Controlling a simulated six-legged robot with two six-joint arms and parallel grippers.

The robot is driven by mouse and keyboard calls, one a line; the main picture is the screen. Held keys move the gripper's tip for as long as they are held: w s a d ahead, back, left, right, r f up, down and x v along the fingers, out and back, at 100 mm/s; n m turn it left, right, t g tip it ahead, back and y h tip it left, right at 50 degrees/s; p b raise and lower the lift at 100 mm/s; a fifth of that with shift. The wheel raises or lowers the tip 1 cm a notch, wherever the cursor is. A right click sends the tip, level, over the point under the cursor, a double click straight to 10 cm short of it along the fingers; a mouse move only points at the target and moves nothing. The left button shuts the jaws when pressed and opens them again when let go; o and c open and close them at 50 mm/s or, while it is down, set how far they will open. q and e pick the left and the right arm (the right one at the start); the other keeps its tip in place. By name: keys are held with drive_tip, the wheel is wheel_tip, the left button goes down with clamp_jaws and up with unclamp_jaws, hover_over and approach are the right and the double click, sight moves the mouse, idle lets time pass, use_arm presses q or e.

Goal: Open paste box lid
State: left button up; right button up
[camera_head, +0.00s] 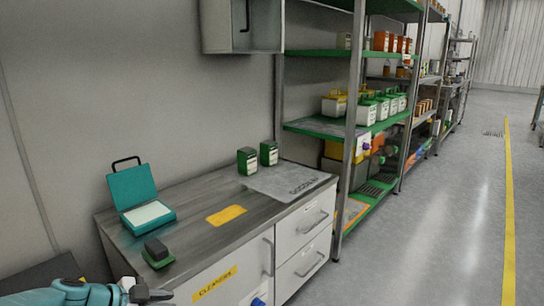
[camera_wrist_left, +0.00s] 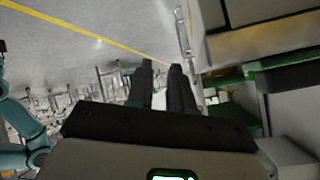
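The teal paste box (camera_head: 149,214) stands at the left rear of the metal counter, near the wall. Its lid (camera_head: 132,186) is raised and leans back, with a black handle on its upper edge; a white surface shows inside the box. My left gripper (camera_head: 158,295) is at the bottom left, in front of the counter and well apart from the box. In the left wrist view its two dark fingers (camera_wrist_left: 163,85) have a narrow gap between them and hold nothing. My right gripper is not in view.
A dark block on a green base (camera_head: 157,253) sits at the counter's front left. A yellow patch (camera_head: 226,215) and two green-and-white containers (camera_head: 258,158) are farther right. Drawers (camera_head: 303,240) are below. Green shelves (camera_head: 320,126) stand beyond; the floor to the right is clear.

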use_arm(q)
drive_tip(key=s+d+f+n+g, duration=0.1)
drive_tip(key=s+d+f+g, duration=0.15)
drive_tip(key=f, duration=0.45)
drive_tip(key=s+d+f+n+g, duration=0.1)
drive_tip(key=s+d+f, duration=0.25)
drive_tip(key=f, duration=0.25)
drive_tip(key=s+d+f+n+g+y, duration=0.25)
drive_tip(key=s+f+n, duration=0.25)
drive_tip(key=s+f, duration=0.5)
drive_tip(key=s+d+f+n+g+y, duration=0.1)
drive_tip(key=s+d+f+n+g, duration=0.15)
drive_tip(key=s+f+n, duration=0.7)
drive_tip(key=s+d+r+p, duration=0.1)
drive_tip(key=s+r+p, duration=0.1)
drive_tip(key=r+p, duration=1.5)
drive_tip(key=s+d+r+t+p, duration=0.1)
drive_tip(key=r+p, duration=1.6)
drive_tip(key=r, duration=0.3)
drive_tip(key=shift+s+r+p, duration=0.25)
drive_tip(key=shift+s+p, duration=0.1)
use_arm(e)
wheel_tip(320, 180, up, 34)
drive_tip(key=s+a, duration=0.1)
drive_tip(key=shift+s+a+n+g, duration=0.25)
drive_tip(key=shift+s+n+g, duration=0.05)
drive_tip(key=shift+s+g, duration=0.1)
use_arm(q)
drive_tip(key=shift+w+n+t, duration=0.1)
drive_tip(key=shift+n+t, duration=0.15)
